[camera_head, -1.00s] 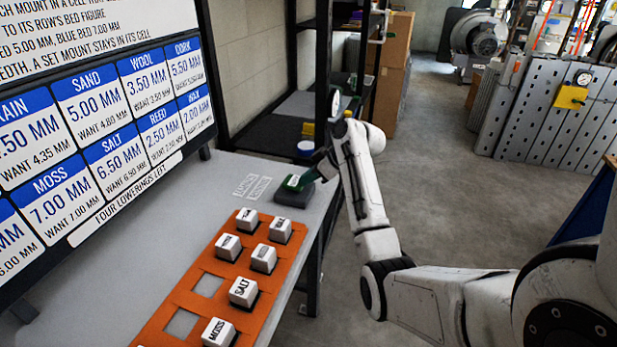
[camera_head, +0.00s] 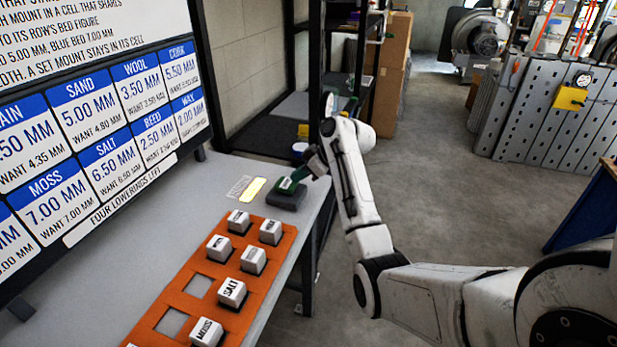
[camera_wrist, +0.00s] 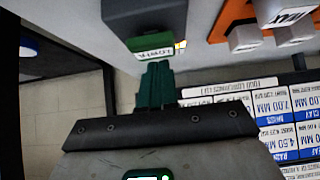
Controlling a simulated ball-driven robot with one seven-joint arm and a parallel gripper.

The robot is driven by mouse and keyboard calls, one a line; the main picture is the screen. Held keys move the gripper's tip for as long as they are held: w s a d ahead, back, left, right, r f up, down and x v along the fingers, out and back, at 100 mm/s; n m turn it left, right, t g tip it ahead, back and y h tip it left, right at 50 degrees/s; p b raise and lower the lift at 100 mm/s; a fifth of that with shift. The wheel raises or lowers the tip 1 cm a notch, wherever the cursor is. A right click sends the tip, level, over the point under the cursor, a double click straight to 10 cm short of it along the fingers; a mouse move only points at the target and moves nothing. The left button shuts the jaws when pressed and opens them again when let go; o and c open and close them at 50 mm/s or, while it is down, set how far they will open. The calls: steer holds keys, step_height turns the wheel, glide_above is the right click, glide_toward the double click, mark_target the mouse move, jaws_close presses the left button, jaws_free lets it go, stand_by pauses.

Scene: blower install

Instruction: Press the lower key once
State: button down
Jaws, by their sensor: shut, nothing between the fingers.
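The lower key is a green key (camera_head: 289,184) with a white label, set on a dark grey block (camera_head: 287,200) at the far end of the bench. In the wrist view the key (camera_wrist: 152,46) reads "LOWER" and its block (camera_wrist: 145,16) is at the top. My gripper (camera_wrist: 156,72) is shut and empty, its green fingers together. The fingertips are right at the key's edge and appear to touch it; how far the key is pressed cannot be told. In the head view my gripper (camera_head: 301,173) reaches the key from the right.
An orange tray (camera_head: 183,290) with several white labelled blocks and two empty square openings lies nearer on the bench (camera_head: 130,265). A lit yellow plate (camera_head: 253,189) is beside the key. A board (camera_head: 90,120) behind reads "FOUR LOWERINGS LEFT". Dark shelving (camera_head: 285,130) stands beyond.

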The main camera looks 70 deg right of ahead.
steer(key=b+v, duration=0.2)
steer(key=v, duration=0.8)
steer(key=shift+r, duration=0.3)
steer(key=shift+w+d, duration=0.1)
stand_by(2.8)
stand_by(0.5)
